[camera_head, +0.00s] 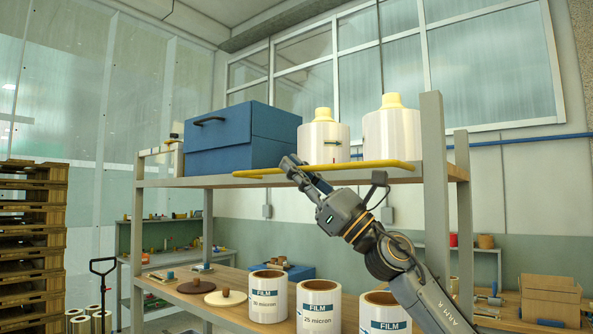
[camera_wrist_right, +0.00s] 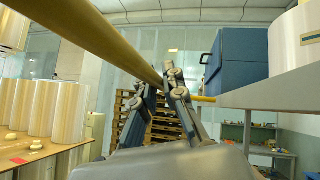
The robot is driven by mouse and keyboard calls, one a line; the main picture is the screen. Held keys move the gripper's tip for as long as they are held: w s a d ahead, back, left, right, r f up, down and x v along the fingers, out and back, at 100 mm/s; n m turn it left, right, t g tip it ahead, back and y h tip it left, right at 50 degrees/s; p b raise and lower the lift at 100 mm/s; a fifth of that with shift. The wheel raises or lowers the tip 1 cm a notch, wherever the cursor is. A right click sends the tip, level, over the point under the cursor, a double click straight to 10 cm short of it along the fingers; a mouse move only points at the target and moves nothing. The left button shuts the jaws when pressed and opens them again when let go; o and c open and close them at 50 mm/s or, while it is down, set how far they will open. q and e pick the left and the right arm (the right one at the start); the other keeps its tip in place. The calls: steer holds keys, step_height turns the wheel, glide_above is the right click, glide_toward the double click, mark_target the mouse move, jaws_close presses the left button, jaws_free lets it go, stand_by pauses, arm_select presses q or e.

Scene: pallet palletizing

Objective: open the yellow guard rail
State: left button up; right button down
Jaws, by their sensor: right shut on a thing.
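The yellow guard rail (camera_head: 350,165) is a thin bar lying nearly level along the front edge of the upper shelf. Its right end is near the grey upright post, and its left end reaches past the middle of the shelf. My right gripper (camera_head: 293,164) reaches up from the lower right and is shut on the rail, left of the rail's middle. In the right wrist view the rail (camera_wrist_right: 95,33) runs from the upper left down to the fingers of my right gripper (camera_wrist_right: 171,74). The fingers hide part of the rail. My left gripper is not in view.
The upper shelf (camera_head: 205,182) carries a blue box (camera_head: 240,138) and two large film rolls with yellow tops (camera_head: 323,140). Several film rolls (camera_head: 318,305) stand on the lower shelf. A grey upright post (camera_head: 434,180) stands right of the rail. Stacked wooden pallets (camera_head: 32,240) are at the left.

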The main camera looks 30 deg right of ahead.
steer(key=c, duration=1.4)
jaws_free()
steer(key=v, duration=0.7)
steer(key=shift+f, duration=0.25)
steer(key=shift+s+d, duration=0.1)
steer(key=shift+d, duration=0.05)
